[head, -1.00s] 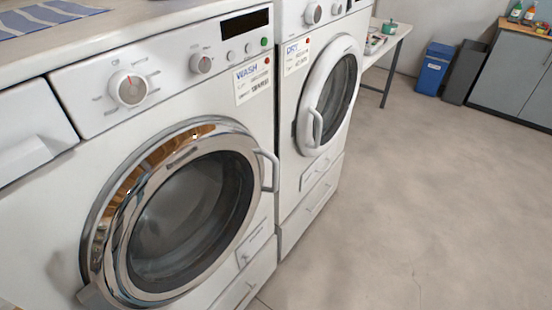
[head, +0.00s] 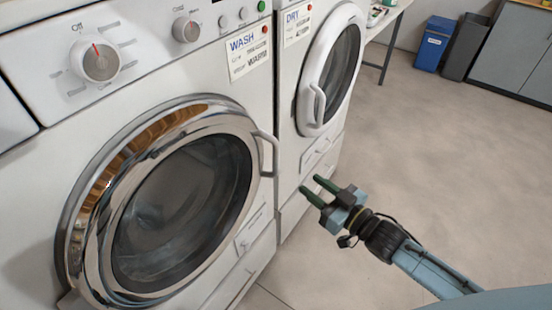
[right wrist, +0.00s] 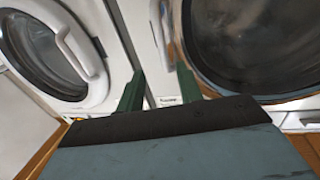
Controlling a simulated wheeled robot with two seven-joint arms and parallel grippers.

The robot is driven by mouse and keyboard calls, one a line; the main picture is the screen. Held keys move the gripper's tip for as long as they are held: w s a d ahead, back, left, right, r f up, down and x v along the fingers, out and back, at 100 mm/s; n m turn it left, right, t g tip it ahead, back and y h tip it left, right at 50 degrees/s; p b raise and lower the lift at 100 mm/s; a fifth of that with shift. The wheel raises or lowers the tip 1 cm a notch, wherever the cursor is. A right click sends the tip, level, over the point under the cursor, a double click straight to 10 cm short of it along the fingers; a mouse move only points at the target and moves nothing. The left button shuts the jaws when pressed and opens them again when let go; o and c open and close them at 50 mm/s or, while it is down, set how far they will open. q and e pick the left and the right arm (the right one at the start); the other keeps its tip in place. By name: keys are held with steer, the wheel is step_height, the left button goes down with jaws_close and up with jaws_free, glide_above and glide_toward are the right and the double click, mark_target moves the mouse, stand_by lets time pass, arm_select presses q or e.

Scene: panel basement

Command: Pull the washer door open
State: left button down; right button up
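The washer door (head: 175,210), a chrome-ringed round glass door under the WASH label, is closed in the head view. Its pale handle (head: 272,153) is on the door's right side. My right gripper (head: 312,187) is open and empty, to the right of and below the handle, in front of the dryer's lower front. In the right wrist view the green fingers (right wrist: 157,85) stand apart. The washer door (right wrist: 245,50) is at the upper right there, with its handle (right wrist: 163,30) just beyond the fingers, not touched. My left gripper is not in view.
The dryer door (head: 330,75), white-ringed with a white handle, stands right beside the washer. A blue bin (head: 434,44) and grey cabinet (head: 515,55) are at the back. The floor (head: 450,150) to the right is open.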

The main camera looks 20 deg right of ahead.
mark_target(276, 157)
steer(key=x, duration=0.9)
steer(key=r+b+x, duration=0.1)
steer(key=x, duration=0.3)
steer(key=shift+w+a, duration=0.15)
steer(key=shift+a, duration=0.1)
jaws_close()
